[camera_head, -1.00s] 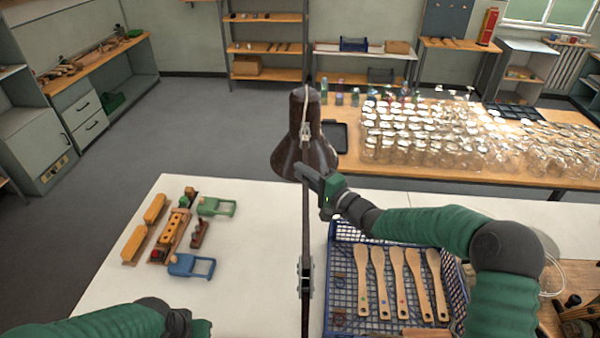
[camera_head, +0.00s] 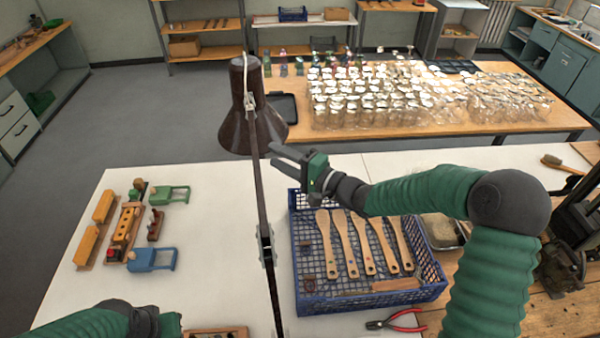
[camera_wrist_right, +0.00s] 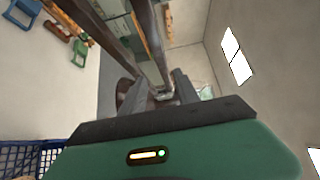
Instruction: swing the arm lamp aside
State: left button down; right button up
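The arm lamp has a dark brown conical shade (camera_head: 250,120) and a thin dark arm (camera_head: 262,215) that runs down past the left side of the blue basket. My right gripper (camera_head: 270,154) is just right of the lamp arm, below the shade, with its fingers pointing left at it. In the right wrist view the fingers (camera_wrist_right: 157,92) are apart, with lamp parts (camera_wrist_right: 150,45) beyond and between them; I cannot tell whether they touch. My left arm shows at the bottom left; its gripper (camera_head: 175,328) is partly cut off and its fingers are unclear.
Wooden blocks and coloured tools (camera_head: 125,225) lie on the white table at left. Many glass jars (camera_head: 400,95) crowd the back table.

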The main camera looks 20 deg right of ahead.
jog(key=b+v, duration=0.1)
jog(key=v, duration=0.6)
jog(key=shift+s+d, duration=0.25)
jog(key=shift+d, duration=0.1)
jog(key=s+d+f+n+g+h+b, duration=0.1)
jog(key=s+f+n+g+h+b, duration=0.15)
jog(key=f, duration=0.55)
jog(key=s+d+f+n+g+h+b, duration=0.2)
jog(key=s+f+h+b, duration=0.15)
jog(key=f, duration=0.45)
jog(key=s+d+f+n+g+h+b, duration=0.15)
jog(key=f+h+b, duration=0.25)
jog(key=f, duration=0.4)
jog(key=s+a+f+n+g+b, duration=0.1)
jog(key=s+f+n+g, duration=0.1)
jog(key=s, duration=0.6)
jog(key=s+a+f+n+g+h+b, duration=0.1)
jog(key=s+f+n+g+b, duration=0.1)
jog(key=s+f, duration=0.3)
jog(key=shift+s+g, duration=0.8)
jog(key=shift+s, duration=0.8)
